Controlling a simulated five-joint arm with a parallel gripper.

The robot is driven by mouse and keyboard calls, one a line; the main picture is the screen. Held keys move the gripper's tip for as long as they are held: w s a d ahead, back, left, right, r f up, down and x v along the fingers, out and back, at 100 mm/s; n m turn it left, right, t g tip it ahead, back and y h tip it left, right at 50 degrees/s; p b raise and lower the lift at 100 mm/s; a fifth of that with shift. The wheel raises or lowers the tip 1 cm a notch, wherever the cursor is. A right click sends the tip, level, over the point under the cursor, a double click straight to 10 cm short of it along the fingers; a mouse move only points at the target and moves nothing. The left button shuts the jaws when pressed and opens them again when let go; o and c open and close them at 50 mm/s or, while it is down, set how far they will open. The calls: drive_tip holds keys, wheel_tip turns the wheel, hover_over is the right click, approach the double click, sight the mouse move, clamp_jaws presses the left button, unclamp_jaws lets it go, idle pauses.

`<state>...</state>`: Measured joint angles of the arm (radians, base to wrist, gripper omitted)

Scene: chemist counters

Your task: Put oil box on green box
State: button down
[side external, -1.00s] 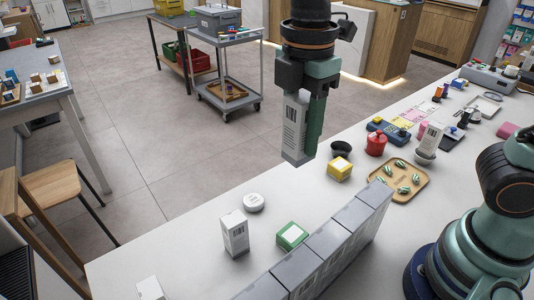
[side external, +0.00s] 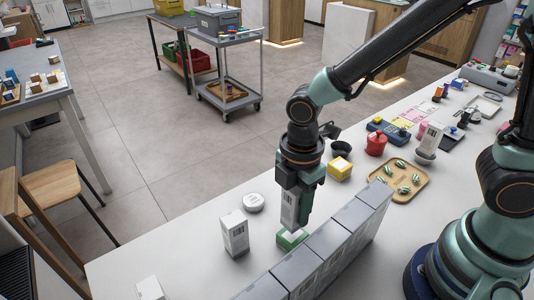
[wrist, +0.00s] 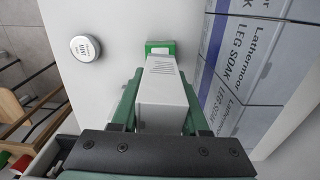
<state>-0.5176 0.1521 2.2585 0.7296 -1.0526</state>
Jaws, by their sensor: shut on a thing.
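My gripper (side external: 299,210) is shut on a tall pale box with a barcode, taken as the oil box (side external: 289,208), and holds it upright. In the wrist view the oil box (wrist: 163,100) lies between the two green fingers. The small green box (side external: 287,243) with a pale top stands on the counter directly below it. In the wrist view the green box (wrist: 160,44) shows just beyond the far end of the oil box. The oil box hides part of its top. I cannot tell whether the two touch.
A row of grey-white cartons (side external: 330,238) stands close on the right, labelled "LEG SOAK" in the wrist view (wrist: 250,60). A similar white box (side external: 234,234) and a round white tin (side external: 253,202) stand to the left. A yellow box (side external: 340,168) and tray (side external: 411,184) stand farther back.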

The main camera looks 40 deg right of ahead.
sight(294, 219)
drive_tip(key=shift+f, duration=1.6)
drive_tip(key=shift+f, duration=0.15)
drive_tip(key=shift+c, duration=2.1)
unclamp_jaws()
